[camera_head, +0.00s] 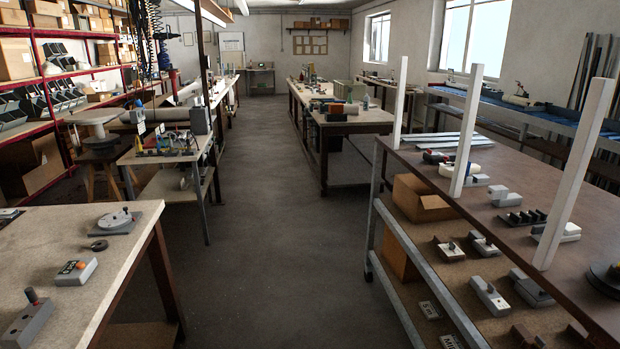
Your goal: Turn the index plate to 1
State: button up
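A round pale plate with a small dark knob (114,218) sits on a grey base on the near left table; this looks like the index plate. Its number marks are too small to read. It lies flat near the table's far right corner. My gripper is not in view.
The left table (45,232) also holds a dark ring (96,246), a grey box with an orange label (76,271) and a grey block with a dark handle (27,318). A wide floor aisle (255,260) is clear. A brown workbench (510,180) with white posts stands right.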

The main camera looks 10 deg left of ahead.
aim_at(118, 220)
jog(key=u, duration=0.25)
jog(key=i, duration=1.45)
jog(key=u, duration=0.6)
jog(key=i, duration=0.7)
jog(key=u, duration=0.6)
jog(key=i, duration=0.6)
jog(key=u, duration=0.85)
jog(key=i, duration=0.5)
jog(key=u, duration=0.7)
jog(key=i, duration=0.65)
jog(key=u, duration=0.4)
